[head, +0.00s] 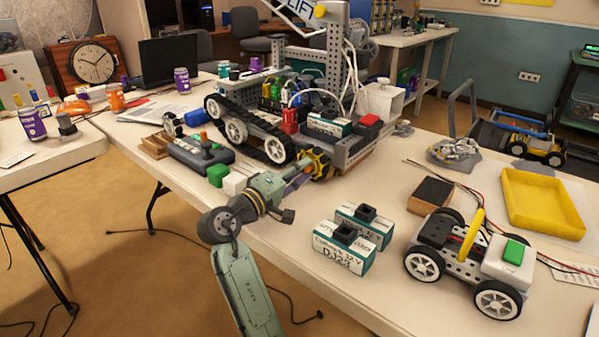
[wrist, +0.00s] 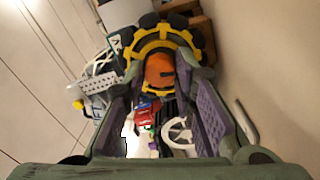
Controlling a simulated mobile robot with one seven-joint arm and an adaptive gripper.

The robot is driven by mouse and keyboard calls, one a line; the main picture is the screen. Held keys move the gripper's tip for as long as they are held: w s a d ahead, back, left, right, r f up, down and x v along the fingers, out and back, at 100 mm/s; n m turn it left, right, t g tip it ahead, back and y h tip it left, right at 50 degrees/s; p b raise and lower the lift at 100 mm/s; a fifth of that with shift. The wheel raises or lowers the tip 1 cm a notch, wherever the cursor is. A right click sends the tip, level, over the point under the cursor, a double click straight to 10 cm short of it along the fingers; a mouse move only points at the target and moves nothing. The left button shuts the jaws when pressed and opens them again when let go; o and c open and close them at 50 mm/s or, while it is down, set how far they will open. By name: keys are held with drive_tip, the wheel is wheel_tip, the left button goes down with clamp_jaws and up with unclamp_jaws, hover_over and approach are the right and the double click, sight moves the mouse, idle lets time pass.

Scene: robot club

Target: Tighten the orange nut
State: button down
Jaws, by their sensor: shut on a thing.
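The orange nut (wrist: 160,72) is in the wrist view, at the middle of a yellow and black wheel (wrist: 164,38). My gripper (wrist: 165,78) has its fingertips on either side of the nut and is shut on it. In the head view my gripper (head: 298,172) reaches from the front edge of the table to the wheel (head: 320,162), at the near corner of the large tracked robot (head: 262,130). The fingers mostly hide the nut there. How far the nut is turned cannot be told.
Two battery boxes (head: 338,248) stand right of my arm, with a small white-wheeled car (head: 465,260) beyond them. A yellow tray (head: 541,204) is at the right.

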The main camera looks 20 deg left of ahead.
drive_tip(key=shift+f, duration=0.1)
drive_tip(key=c, duration=1.3)
unclamp_jaws()
drive_tip(key=v, duration=1.2)
